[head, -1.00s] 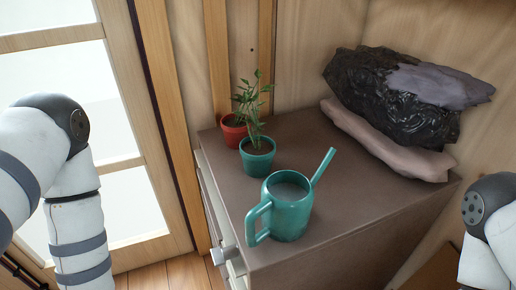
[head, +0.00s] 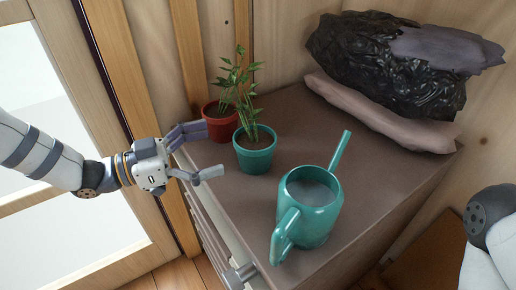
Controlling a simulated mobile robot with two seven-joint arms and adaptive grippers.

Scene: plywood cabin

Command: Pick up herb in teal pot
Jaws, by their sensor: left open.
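The teal pot (head: 256,157) stands upright on the brown cabinet top, with a green leafy herb (head: 246,105) growing from it. My left gripper (head: 206,152) is open and empty, just left of the teal pot at the cabinet's left edge. Its fingers point right; the upper finger appears close to the red pot and the lower one reaches toward the teal pot. I cannot tell whether either finger touches a pot. My right gripper is out of view; only part of my right arm shows at the right edge.
A red pot (head: 221,122) with a plant stands behind the teal pot. A teal watering can (head: 312,210) stands in front, its spout pointing up and right. Black and pinkish bags (head: 390,75) lie at the back right. The cabinet top (head: 385,185) is bare right of the can.

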